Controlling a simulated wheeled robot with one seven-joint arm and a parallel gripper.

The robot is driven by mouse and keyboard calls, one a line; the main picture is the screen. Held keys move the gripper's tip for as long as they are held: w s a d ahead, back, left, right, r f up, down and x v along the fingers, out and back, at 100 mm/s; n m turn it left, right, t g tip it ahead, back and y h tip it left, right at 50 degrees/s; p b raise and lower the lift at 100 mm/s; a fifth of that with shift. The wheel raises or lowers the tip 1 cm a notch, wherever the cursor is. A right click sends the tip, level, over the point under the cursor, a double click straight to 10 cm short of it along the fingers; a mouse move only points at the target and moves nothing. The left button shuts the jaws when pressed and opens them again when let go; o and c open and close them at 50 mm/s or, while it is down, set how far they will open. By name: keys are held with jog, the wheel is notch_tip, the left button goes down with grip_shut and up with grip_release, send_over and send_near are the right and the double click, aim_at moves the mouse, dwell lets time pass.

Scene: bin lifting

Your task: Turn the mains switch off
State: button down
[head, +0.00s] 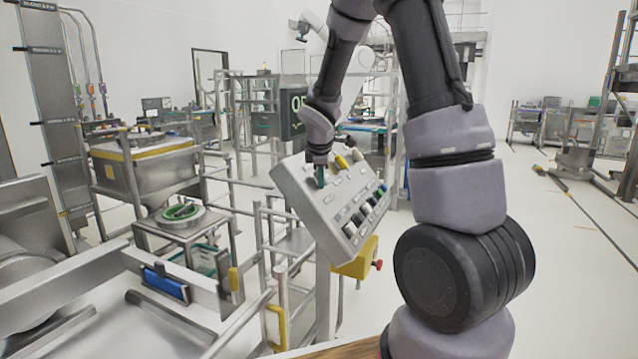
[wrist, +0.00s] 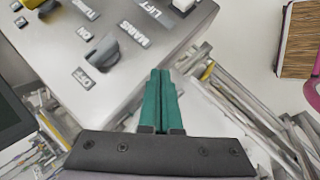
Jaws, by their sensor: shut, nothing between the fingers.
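The pale control panel (head: 300,200) stands tilted on a post in the middle of the head view; it also fills the upper left of the wrist view (wrist: 150,65). The mains switch (wrist: 101,52) is a dark grey rotary knob between the ON label (wrist: 85,33) and the OFF label (wrist: 83,78), near the word MAINS (wrist: 134,33). I cannot tell clearly which label it points to. In the head view I cannot pick it out with certainty. My gripper's green fingers (wrist: 160,75) are shut and empty, near the panel's edge, apart from the knob. They also show over the panel's upper left (head: 320,182).
Several other knobs sit on the panel, including a yellow one (head: 341,163). A yellow box with a red button (head: 357,262) hangs below the panel. Steel railings (head: 275,230) and a hopper (head: 145,170) stand to the left. Open floor (head: 580,270) lies to the right.

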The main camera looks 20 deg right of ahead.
jog(key=s, duration=0.1)
jog(key=s+r, duration=0.1)
jog(key=s, duration=0.1)
jog(key=shift+s+a+r, duration=0.15)
jog(key=shift+r, duration=0.15)
